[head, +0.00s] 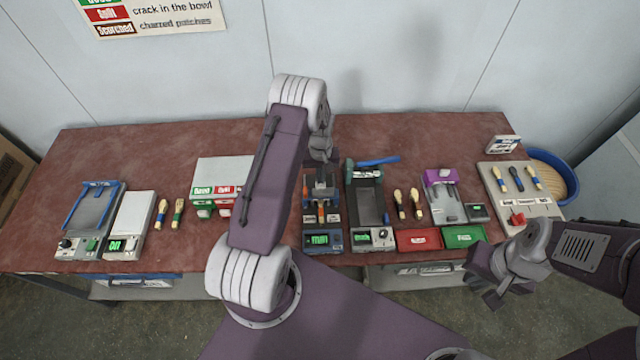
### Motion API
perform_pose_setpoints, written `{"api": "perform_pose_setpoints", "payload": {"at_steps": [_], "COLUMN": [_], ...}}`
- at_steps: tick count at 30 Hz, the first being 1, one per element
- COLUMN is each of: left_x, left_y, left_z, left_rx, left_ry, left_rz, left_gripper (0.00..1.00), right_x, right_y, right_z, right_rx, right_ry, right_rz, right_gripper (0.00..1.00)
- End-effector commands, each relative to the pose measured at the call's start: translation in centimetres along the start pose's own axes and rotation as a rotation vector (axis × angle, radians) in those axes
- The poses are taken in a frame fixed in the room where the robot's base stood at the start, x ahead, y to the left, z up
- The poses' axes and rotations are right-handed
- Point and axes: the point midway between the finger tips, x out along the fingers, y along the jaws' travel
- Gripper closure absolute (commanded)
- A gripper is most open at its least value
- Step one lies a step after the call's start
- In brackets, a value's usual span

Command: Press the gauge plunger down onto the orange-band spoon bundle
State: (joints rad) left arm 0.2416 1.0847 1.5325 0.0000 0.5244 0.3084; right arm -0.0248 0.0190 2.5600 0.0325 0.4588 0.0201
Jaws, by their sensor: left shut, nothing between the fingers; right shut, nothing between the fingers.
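The press gauge (322,239) stands near the front of the table in the middle of the head view, with a blue base and a lit green display. Small orange parts (321,213), apparently the orange-band spoon bundle, show in its dark frame. My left gripper (321,177) points down over the top of the gauge and is shut with nothing in it. My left arm crosses in front, and the plunger is hard to tell from the fingers; I cannot tell whether they touch. My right gripper (489,294) is shut and empty, off the table's front edge at the right.
A dark press with a blue lever (378,161) stands just right of the gauge. Loose spoons (400,204), a red tray (418,240), a green tray (464,237) and a purple device (440,178) lie further right. A blue bin (565,163) stands at the far right.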

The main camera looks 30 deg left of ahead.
Motion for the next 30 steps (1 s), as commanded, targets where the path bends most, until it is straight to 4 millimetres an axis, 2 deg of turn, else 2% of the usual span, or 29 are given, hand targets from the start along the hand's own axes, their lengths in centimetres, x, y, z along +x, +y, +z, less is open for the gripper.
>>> {"api": "perform_pose_setpoints", "payload": {"at_steps": [30], "left_x": [1.6], "left_y": [0.0], "left_z": [0.0], "left_rx": [0.0], "left_ry": [0.0], "left_rz": [0.0], "left_gripper": [1.0], "right_x": [1.3], "right_y": [0.0], "right_z": [0.1], "right_rx": [0.0], "right_ry": [0.0], "right_rz": [0.0], "right_gripper": [1.0]}}
